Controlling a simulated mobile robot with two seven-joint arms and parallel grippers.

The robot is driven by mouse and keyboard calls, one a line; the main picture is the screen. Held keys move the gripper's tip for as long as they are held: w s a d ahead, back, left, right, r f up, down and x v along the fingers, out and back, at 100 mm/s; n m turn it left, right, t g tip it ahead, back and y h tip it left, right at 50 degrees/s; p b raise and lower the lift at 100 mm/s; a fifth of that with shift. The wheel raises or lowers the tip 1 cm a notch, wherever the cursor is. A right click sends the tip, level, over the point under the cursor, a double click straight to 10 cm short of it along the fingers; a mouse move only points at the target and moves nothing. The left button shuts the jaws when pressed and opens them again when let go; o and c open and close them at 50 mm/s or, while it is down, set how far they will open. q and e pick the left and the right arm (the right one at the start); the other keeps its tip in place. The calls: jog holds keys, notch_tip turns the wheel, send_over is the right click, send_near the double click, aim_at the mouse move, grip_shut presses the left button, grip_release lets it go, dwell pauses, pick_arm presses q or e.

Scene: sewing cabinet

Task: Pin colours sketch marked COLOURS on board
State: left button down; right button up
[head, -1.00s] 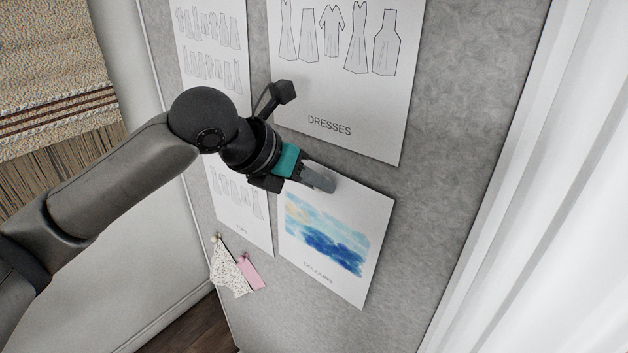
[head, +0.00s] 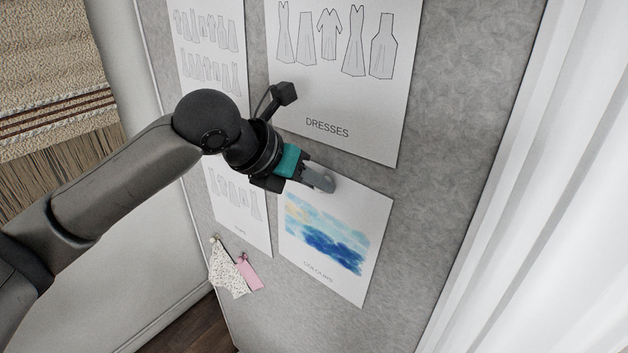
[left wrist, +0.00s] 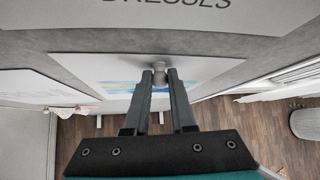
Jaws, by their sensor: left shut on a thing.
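The colours sketch (head: 322,236), a white sheet with a blue and yellow watercolour patch and the word COLOURS, lies against the grey board (head: 455,95) below the dresses sheet. My left gripper (head: 326,186) is at the top edge of the sketch. In the left wrist view, the tips of my left gripper (left wrist: 160,76) are shut on a small grey pin (left wrist: 158,65) at the sketch's upper edge (left wrist: 95,66). I cannot tell how deep the pin sits. My right gripper is not in view.
The dresses sheet (head: 340,95) is pinned just above, and two paler sheets (head: 212,50) hang to the left. Fabric swatches (head: 228,272) hang at lower left. A white curtain (head: 560,220) is at right. The board right of the sketch is bare.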

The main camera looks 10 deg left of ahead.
pick_arm(q)
jog(key=c, duration=0.7)
grip_release()
jog(key=shift+w, duration=0.1)
